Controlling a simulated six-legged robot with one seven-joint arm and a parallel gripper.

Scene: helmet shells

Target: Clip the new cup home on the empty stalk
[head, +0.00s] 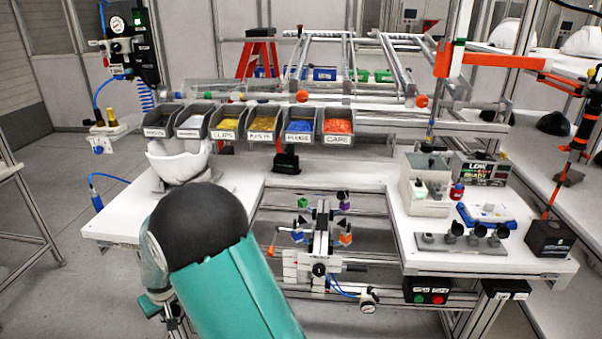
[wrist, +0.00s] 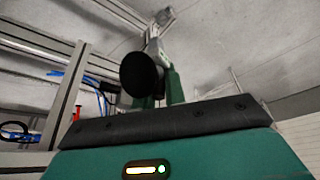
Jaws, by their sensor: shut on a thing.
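A black round cup (wrist: 139,74) shows in the wrist view, with my gripper (wrist: 158,82) shut on it between green fingers. In the head view my gripper (head: 162,308) is low at the left, below the table's front edge and partly hidden behind my teal arm; the cup cannot be made out there. A metal fixture (head: 320,240) with small coloured parts stands in the gap of the table, to the right of my gripper and apart from it. Which of its stalks is empty is too small to tell.
A grey rack (head: 462,243) with several black cups sits on the right table wing. Labelled bins (head: 260,125) line the back. A white helmet shell (head: 178,160) stands at the left, behind my arm. A gauge (head: 368,300) and a button box (head: 429,291) are at the front.

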